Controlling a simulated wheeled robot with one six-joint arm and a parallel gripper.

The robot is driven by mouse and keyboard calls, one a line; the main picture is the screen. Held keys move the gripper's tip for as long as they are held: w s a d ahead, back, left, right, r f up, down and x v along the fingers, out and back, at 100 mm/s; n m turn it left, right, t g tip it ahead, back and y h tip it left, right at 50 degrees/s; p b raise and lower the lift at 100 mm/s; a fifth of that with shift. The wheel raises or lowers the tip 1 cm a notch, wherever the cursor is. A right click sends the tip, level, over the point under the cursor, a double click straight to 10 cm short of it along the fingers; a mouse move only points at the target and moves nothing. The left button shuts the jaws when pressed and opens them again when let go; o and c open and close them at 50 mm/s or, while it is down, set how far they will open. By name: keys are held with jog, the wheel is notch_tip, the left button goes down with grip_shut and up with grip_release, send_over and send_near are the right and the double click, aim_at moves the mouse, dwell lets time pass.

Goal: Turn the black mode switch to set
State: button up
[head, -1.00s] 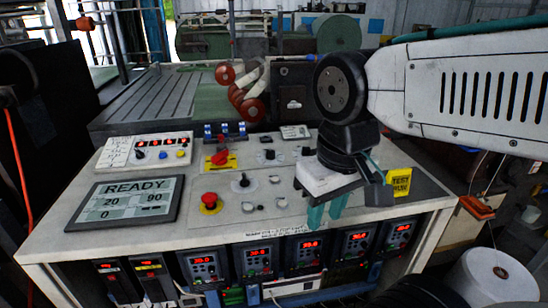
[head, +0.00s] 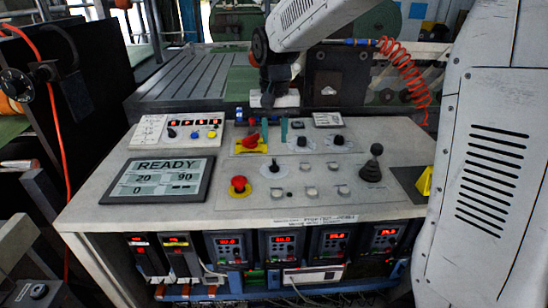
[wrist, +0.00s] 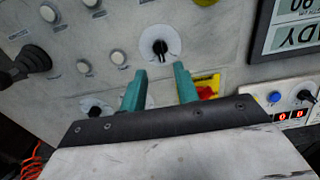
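A black rotary switch on a round white dial (head: 273,168) sits mid-console. It also shows in the wrist view (wrist: 160,47), just beyond my fingertips. I take it for the mode switch; its labels are too small to read. My gripper (head: 274,126) is over the back middle of the console, behind this switch in the head view. In the wrist view my gripper (wrist: 160,70) is open, its two teal fingers apart with nothing between them. The switch lines up with the gap, apart from the fingers.
A red button (head: 239,185) is left of the switch. A red-and-yellow switch (head: 250,142) and black dial knobs (head: 302,141) are near my fingers. A black joystick (head: 372,166) stands at right. A READY display (head: 160,178) lies left. Small white buttons lie in front.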

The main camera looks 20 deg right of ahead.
aim_at(274, 162)
notch_tip(274, 162, down, 8)
jog(key=shift+r, duration=0.2)
grip_shut()
